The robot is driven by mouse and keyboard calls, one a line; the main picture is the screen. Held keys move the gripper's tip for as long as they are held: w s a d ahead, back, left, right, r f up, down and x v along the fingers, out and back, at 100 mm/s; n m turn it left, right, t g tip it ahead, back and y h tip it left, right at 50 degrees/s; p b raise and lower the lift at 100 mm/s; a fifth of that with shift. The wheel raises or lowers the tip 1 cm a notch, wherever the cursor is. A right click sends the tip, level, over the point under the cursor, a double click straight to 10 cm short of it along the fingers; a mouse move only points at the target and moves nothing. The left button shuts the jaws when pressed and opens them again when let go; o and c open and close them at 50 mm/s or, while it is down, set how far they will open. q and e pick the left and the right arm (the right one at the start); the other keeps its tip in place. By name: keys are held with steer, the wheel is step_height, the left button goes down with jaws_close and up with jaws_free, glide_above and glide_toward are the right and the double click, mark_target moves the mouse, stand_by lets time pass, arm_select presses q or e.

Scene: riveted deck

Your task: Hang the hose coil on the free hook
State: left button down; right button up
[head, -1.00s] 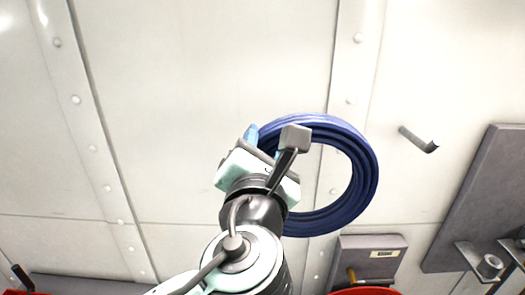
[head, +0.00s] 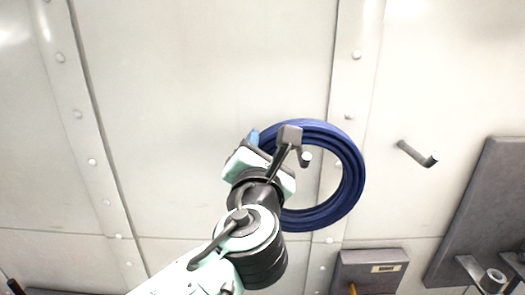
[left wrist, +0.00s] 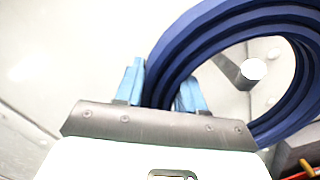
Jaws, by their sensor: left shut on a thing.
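The dark blue hose coil (head: 345,205) is held up before the pale wall in the head view. My left gripper (head: 262,146) is shut on the coil's left side. In the left wrist view, its light blue fingers (left wrist: 160,88) stand on either side of the coil (left wrist: 172,62). One hook (head: 306,158) shows in the coil's opening. Its round pale end and grey shaft also show there in the left wrist view (left wrist: 253,69). I cannot tell whether the end passes through the ring. A second hook (head: 417,153), to the right, is bare. My right gripper is out of view.
The wall (head: 200,120) has riveted seams. A grey labelled box (head: 370,270) is fixed below the coil. A dark panel (head: 485,215) with a metal bracket (head: 485,272) is at the right. The wall above the coil is clear.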

arm_select(q)
steer(key=shift+w+f, duration=0.45)
steer(key=shift+w, duration=0.05)
steer(key=shift+w+f+b, duration=0.25)
steer(key=shift+f+b, duration=0.15)
steer(key=shift+f, duration=0.4)
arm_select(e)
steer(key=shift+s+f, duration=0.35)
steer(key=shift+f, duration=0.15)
arm_select(q)
steer(key=c, duration=0.6)
jaws_free()
steer(key=shift+f, duration=0.2)
